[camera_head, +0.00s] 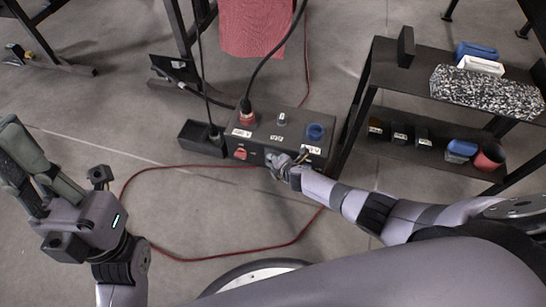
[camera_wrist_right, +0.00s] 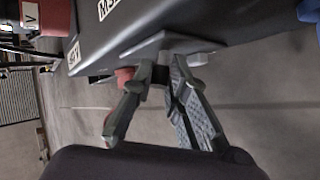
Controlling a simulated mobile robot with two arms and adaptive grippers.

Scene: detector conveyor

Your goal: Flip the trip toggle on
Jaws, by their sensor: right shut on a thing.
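A black control box (camera_head: 268,133) stands on the floor ahead of me. It has a red plug with a cable, a small grey switch (camera_head: 282,118) and a blue socket on top. A red knob (camera_head: 241,154) is on its front face. My right gripper (camera_head: 276,160) is at the front face, right of the red knob. In the right wrist view, its fingers (camera_wrist_right: 163,76) are closed together below a pale plate (camera_wrist_right: 165,44) at the box. They pinch a small part, apparently the trip toggle, which they mostly hide. My left gripper (camera_head: 17,155) is open and empty, away from the box.
A black shelf (camera_head: 375,110) with blue, white and red items stands right of the box. A small dark bin (camera_head: 200,138) sits to its left. A red cable (camera_head: 190,258) loops over the floor in front. A red cloth or mat (camera_head: 252,27) hangs behind.

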